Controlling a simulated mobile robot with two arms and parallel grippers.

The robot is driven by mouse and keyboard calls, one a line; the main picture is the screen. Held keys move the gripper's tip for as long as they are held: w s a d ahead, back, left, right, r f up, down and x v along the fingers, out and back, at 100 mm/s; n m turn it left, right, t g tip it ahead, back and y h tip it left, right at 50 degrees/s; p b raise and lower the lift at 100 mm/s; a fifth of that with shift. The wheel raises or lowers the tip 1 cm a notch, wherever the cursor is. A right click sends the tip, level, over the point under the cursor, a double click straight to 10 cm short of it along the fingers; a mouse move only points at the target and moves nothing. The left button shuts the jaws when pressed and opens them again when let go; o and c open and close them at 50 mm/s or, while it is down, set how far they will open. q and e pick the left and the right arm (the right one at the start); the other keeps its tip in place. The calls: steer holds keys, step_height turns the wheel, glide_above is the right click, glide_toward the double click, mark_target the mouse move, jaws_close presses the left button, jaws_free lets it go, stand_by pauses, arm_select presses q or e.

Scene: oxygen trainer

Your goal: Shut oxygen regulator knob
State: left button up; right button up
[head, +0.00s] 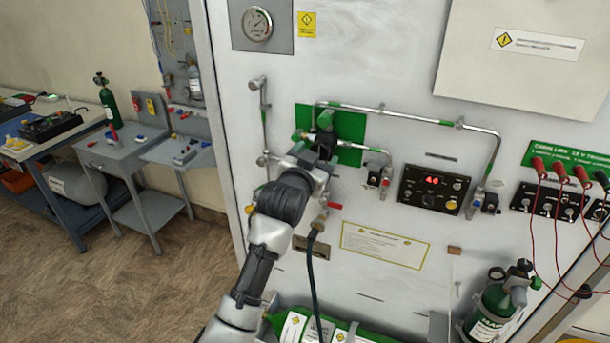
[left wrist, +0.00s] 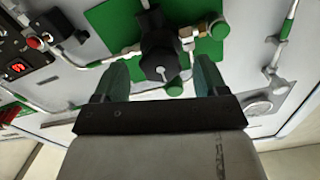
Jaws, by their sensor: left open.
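The oxygen regulator is a dark block on a green plate (head: 302,115) on the white panel, with metal pipes running to it. In the left wrist view, its black knob (left wrist: 158,64) faces me, with a pale stem at its centre. My left gripper (head: 322,151) is in front of the regulator in the head view and hides much of it. In the left wrist view, the fingers of my left gripper (left wrist: 160,72) are open, one on each side of the knob. Gaps show between knob and fingers; I cannot tell the depth. My right gripper is not in view.
A control box with a red display (head: 430,189) sits right of the regulator. A pressure gauge (head: 257,24) is above left. A green cylinder (head: 490,316) stands low at right, near red cables. Open floor (head: 130,285) lies at left.

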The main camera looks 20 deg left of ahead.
arm_select(q)
steer(key=s+b, duration=0.2)
steer(key=s, duration=0.6)
steer(key=shift+s+a+b, duration=0.15)
steer(key=shift+s+b, duration=0.1)
steer(key=shift+b, duration=0.05)
steer(key=shift+f, duration=0.15)
step_height(320, 180, down, 36)
steer(key=g+b, duration=0.4)
steer(key=g, duration=0.2)
steer(key=s+f+g+b, duration=0.1)
steer(key=s+f+g, duration=0.1)
steer(key=s+f, duration=0.7)
steer(key=s+f+g+b, duration=0.1)
steer(key=s+f+g, duration=0.3)
steer(key=f, duration=0.9)
steer(key=s+a+f+g+b, duration=0.1)
steer(key=s+f, duration=0.5)
steer(key=s, duration=0.6)
steer(key=s+a+f+g+b, duration=0.1)
steer(key=s+f+g, duration=0.1)
steer(key=s+f, duration=0.5)
steer(key=s+a+f+g, duration=0.1)
steer(key=s+f, duration=0.5)
steer(key=s, duration=1.1)
steer(key=shift+s+a+f+n+g+y+b, duration=0.15)
steer(key=shift+f+n+g+y+b, duration=0.15)
steer(key=shift+f+n+g+b, duration=0.15)
